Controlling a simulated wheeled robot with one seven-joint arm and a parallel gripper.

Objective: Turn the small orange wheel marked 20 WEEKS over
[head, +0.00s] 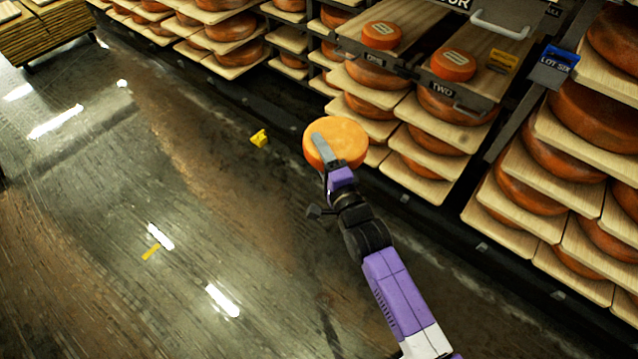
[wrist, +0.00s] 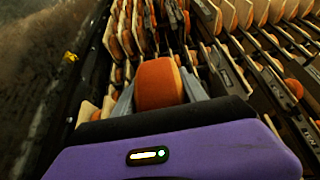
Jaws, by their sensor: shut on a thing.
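A small orange cheese wheel (head: 346,139) is held in my gripper (head: 324,150), out over the floor in front of the shelves. A grey finger lies across its plain upper face in the head view; no label shows on that face. In the wrist view the wheel (wrist: 159,84) sits between the two fingers (wrist: 158,97), its orange rim toward the camera. Two other small wheels with pale labels rest on shelf boards: one on the left board (head: 381,36) and one on the board marked TWO (head: 453,65). Their label text is too small to read.
Racks of large orange wheels on wooden boards (head: 425,167) fill the right and back. A yellow object (head: 259,138) lies on the floor.

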